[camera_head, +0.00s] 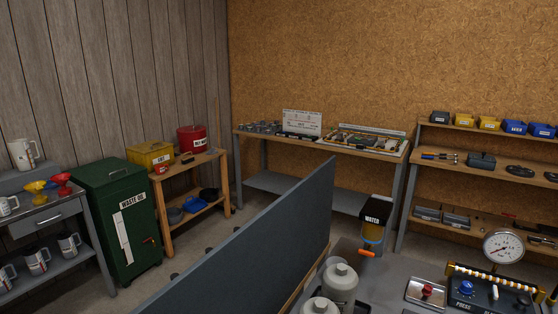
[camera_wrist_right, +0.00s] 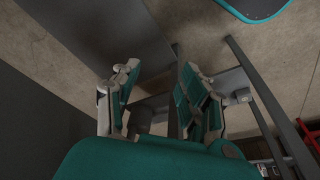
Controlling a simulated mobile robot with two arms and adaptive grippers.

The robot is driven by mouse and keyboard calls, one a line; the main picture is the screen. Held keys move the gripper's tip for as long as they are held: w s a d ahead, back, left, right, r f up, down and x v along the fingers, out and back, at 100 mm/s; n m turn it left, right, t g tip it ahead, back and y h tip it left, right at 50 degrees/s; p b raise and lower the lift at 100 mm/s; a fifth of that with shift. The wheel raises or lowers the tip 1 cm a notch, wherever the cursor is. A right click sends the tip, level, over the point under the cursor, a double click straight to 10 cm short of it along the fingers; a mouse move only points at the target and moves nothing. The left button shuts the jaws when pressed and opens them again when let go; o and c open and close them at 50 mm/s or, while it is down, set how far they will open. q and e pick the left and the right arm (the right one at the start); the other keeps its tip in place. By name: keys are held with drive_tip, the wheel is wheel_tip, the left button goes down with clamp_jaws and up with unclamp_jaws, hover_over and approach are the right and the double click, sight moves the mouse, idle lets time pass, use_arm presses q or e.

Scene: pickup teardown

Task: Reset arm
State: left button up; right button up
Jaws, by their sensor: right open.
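My right gripper (camera_wrist_right: 160,92) shows in the right wrist view, with its two teal-padded grey fingers spread apart. Nothing shows between the fingers. Behind them I see floor and grey metal legs or rails. Neither of my arms nor grippers shows in the head view. My left gripper is in no view.
A dark partition panel (camera_head: 245,255) stands in front of me. Beside it is a grey bench with grey canisters (camera_head: 340,285), a pressure gauge (camera_head: 503,246) and a red-knobbed tray (camera_head: 427,291). A green waste oil cabinet (camera_head: 115,215) and mug cart (camera_head: 50,215) stand left; shelves (camera_head: 485,180) stand right.

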drive_tip(key=s+f+g+b, duration=0.15)
drive_tip(key=s+f, duration=0.25)
drive_tip(key=f, duration=0.7)
drive_tip(key=s+f+t+b, duration=0.1)
drive_tip(key=s+f+b, duration=0.15)
drive_tip(key=f, duration=0.85)
drive_tip(key=s+d+f+g+b, duration=0.1)
drive_tip(key=s+d+f+b, duration=0.1)
drive_tip(key=s+f, duration=0.9)
drive_tip(key=shift+s+d+f, duration=0.35)
drive_tip(key=shift+s+d, duration=0.3)
drive_tip(key=shift+s, duration=0.4)
drive_tip(key=shift+c, duration=0.6)
drive_tip(key=shift+s, duration=0.1)
